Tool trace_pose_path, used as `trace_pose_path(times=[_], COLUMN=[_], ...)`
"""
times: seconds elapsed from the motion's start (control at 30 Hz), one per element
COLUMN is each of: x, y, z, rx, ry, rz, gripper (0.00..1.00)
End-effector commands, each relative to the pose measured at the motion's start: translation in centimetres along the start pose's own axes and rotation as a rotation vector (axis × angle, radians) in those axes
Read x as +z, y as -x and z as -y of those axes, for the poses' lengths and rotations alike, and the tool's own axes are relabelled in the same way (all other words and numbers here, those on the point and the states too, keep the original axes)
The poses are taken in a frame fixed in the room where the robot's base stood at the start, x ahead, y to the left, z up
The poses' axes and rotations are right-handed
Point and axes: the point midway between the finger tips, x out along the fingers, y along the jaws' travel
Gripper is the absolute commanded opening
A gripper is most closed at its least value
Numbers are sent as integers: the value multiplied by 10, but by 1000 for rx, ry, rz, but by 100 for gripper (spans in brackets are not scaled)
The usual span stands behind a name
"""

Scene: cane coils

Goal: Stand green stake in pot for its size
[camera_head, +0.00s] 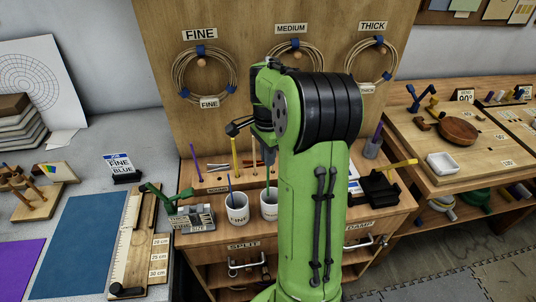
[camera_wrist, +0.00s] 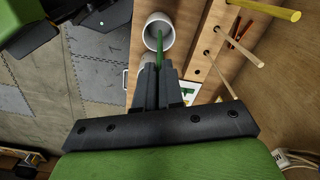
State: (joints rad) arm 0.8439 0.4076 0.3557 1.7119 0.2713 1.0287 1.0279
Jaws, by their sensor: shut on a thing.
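My gripper (camera_wrist: 158,68) is shut on the green stake (camera_wrist: 159,42), which points away from the fingertips. In the wrist view the stake's far end lies within the mouth of a white pot (camera_wrist: 149,27); I cannot tell how deep it is. In the head view my gripper (camera_head: 266,155) is above the middle white pot (camera_head: 269,211), which my arm partly covers. Left of it a white pot (camera_head: 237,215) has a blue stake (camera_head: 230,184) in it. Any further pot is hidden behind my arm.
A wooden rack behind the pots holds upright stakes, including a purple one (camera_head: 195,157) and a yellow one (camera_head: 234,153). Cane coils (camera_head: 182,75) hang on the back board. A green-handled tool (camera_head: 160,196) stands left of the pots, and a black holder (camera_head: 378,188) stands right.

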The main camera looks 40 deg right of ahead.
Motion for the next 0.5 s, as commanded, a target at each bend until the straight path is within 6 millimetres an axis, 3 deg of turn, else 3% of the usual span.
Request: trace_pose_path(times=[0.5], x=[0], y=[-18], z=[0], rx=[1], ry=[0], rz=[0], gripper=[0])
